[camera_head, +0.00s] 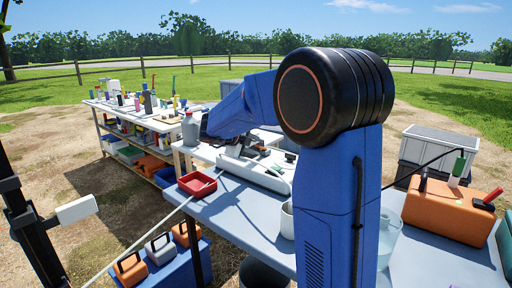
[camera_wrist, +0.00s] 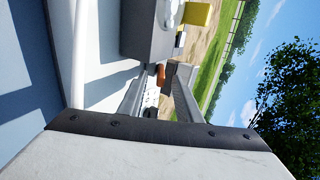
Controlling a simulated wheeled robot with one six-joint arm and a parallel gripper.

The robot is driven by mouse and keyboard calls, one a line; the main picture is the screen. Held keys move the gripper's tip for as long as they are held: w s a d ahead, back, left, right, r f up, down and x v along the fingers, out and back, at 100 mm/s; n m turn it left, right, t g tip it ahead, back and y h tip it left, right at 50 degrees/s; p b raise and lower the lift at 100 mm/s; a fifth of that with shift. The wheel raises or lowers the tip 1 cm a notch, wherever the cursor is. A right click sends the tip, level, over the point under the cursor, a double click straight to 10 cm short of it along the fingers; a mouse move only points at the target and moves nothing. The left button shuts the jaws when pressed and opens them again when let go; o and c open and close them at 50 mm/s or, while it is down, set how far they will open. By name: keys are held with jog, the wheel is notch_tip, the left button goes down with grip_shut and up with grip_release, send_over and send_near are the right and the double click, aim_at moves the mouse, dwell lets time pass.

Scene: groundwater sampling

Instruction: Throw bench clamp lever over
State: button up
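My gripper (camera_wrist: 157,92) shows in the wrist view with its two grey fingers apart. A small orange-brown piece (camera_wrist: 160,74) shows between the fingertips; it may be the end of the clamp lever, but I cannot tell. No contact with it is visible. A grey block (camera_wrist: 150,30) stands close to the left finger and may be part of the clamp. In the head view, a dark and grey fixture (camera_head: 240,143) sits on the bench beyond my blue arm. My arm hides part of that area, and I cannot make out a lever there.
A red tray (camera_head: 197,184) and a grey bottle (camera_head: 190,130) are on the left of the bench (camera_head: 235,212). A white cup (camera_head: 287,220) stands near my arm. An orange case (camera_head: 440,210) is at right. A yellow block (camera_wrist: 196,13) shows in the wrist view.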

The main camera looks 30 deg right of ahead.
grip_shut()
jog(key=c, duration=0.7)
grip_release()
jog(key=shift+w+d+r+g+y, duration=0.25)
jog(key=shift+d+r+y, duration=0.25)
jog(key=shift+d+r, duration=0.2)
jog(key=shift+w+d+r+g+y, duration=0.15)
jog(key=shift+w+d+r+y, duration=0.1)
jog(key=shift+d+r+y, duration=0.4)
jog(key=shift+r, duration=0.1)
jog(key=shift+o, duration=0.4)
jog(key=shift+w+d+r+g+y, duration=0.15)
jog(key=shift+d+r+y, duration=0.1)
jog(key=shift+d, duration=0.2)
jog(key=shift+w+d+r+g+y, duration=0.15)
jog(key=shift+w+d+y, duration=0.1)
jog(key=shift+d, duration=0.2)
jog(key=shift+w+d+r+g+y, duration=0.1)
jog(key=shift+d+r+y, duration=0.15)
jog(key=shift+d, duration=0.2)
jog(key=shift+o, duration=0.5)
jog(key=shift+d, duration=0.1)
